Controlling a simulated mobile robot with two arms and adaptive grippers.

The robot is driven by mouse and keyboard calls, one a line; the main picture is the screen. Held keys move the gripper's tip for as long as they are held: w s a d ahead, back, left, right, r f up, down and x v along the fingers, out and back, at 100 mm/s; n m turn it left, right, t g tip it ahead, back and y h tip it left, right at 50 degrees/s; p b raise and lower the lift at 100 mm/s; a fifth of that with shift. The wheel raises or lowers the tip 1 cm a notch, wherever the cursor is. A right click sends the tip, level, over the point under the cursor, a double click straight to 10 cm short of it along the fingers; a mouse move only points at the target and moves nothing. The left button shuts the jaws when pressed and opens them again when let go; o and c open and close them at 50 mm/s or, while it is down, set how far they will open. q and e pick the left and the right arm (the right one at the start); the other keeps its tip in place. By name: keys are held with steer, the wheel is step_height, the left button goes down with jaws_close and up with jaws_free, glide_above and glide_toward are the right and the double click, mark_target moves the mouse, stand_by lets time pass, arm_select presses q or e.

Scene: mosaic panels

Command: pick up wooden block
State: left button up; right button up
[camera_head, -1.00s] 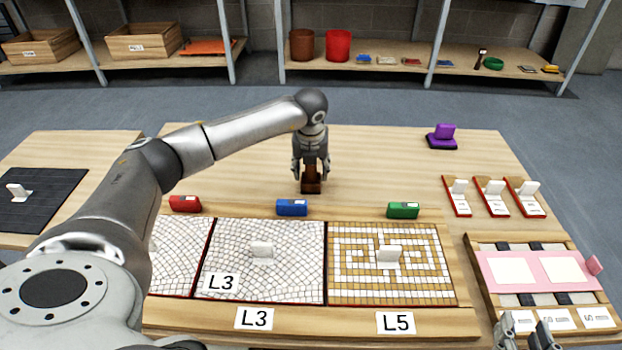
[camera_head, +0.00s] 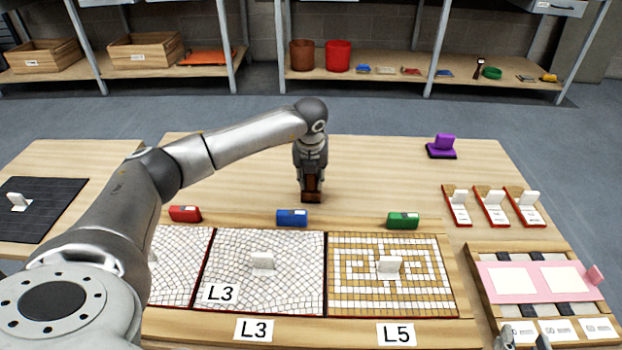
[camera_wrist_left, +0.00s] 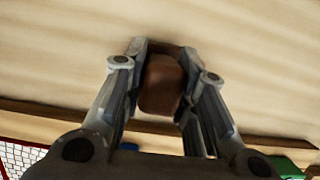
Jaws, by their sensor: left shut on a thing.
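The wooden block (camera_head: 311,197) is dark brown and stands on the table behind the blue piece. My left gripper (camera_head: 311,184) comes down on it from above, its fingers shut on the block's upper part. In the left wrist view the block (camera_wrist_left: 161,84) sits between the two fingers (camera_wrist_left: 160,70), touched on both sides. I cannot tell whether the block is clear of the tabletop. My right gripper (camera_head: 522,340) shows only in part at the bottom right edge, and its fingertips are cut off or unclear.
Mosaic panels (camera_head: 262,262) lie nearer. A purple stamp-like object (camera_head: 441,146) stands at the back right. The tabletop (camera_head: 385,170) right of the gripper is clear.

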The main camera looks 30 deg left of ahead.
arm_select(q)
steer(key=p+v, duration=0.1)
steer(key=v, duration=0.3)
steer(key=shift+r, duration=0.15)
steer(key=s+d+r+p, duration=0.3)
steer(key=s+d+r, duration=0.2)
steer(key=s+r, duration=0.3)
steer(key=shift+s+d+r, duration=0.25)
steer(key=shift+s+d, duration=0.15)
steer(key=shift+s, duration=1.4)
arm_select(e)
steer(key=s+d+f+g+h, duration=0.1)
steer(key=s+d+f+g, duration=0.1)
steer(key=s+f+g, duration=0.3)
steer(key=s+d+f+g+h, duration=0.1)
steer(key=s+d+f+g, duration=0.2)
steer(key=s, duration=0.7)
steer(key=shift+s+d+f+m+g+h, duration=0.3)
steer(key=shift+f+g+h, duration=0.1)
steer(key=shift+f+g, duration=0.65)
steer(key=shift+w, duration=0.1)
